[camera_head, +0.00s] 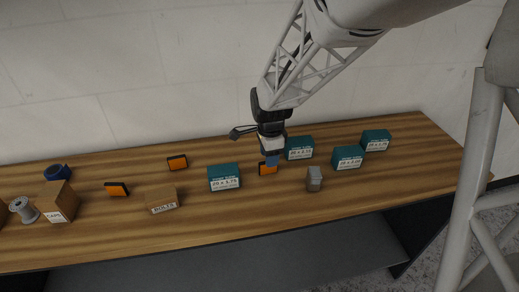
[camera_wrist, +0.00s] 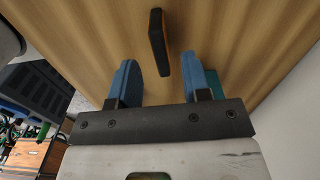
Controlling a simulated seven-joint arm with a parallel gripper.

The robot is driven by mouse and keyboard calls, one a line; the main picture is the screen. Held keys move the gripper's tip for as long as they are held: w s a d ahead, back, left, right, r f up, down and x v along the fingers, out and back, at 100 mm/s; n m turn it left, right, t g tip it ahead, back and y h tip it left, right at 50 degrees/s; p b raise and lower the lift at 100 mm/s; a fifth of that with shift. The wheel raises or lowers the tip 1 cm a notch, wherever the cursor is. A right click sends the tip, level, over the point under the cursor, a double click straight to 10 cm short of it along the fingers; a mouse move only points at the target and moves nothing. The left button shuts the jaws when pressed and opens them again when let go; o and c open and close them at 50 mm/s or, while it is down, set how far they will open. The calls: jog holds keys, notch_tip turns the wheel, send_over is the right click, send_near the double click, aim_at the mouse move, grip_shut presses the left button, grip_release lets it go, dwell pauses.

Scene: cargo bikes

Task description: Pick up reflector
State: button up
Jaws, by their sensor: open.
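An orange reflector with a black edge (camera_head: 266,170) stands on the wooden bench, just below my gripper (camera_head: 270,159) in the head view. In the wrist view, the reflector shows as a narrow dark upright shape (camera_wrist: 157,48), seen nearly edge-on. It lies ahead of and between the two blue fingers of my gripper (camera_wrist: 161,72). The fingers are apart and do not visibly touch it. Two more orange reflectors stand to the left, one near the back (camera_head: 177,162) and one farther left (camera_head: 117,189).
Teal boxes flank the gripper, one at left (camera_head: 223,172) and one at right (camera_head: 299,143), with more farther right (camera_head: 348,152). A grey object (camera_head: 314,179) stands at front right. A cardboard box (camera_head: 161,194) and a spool (camera_head: 22,207) are at left. The front bench strip is clear.

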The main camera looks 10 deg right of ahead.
aim_at(268, 173)
jog(key=shift+a+f, duration=0.1)
jog(key=shift+f, duration=2.5)
jog(key=shift+c, duration=0.2)
grip_shut()
jog(key=shift+r, duration=0.15)
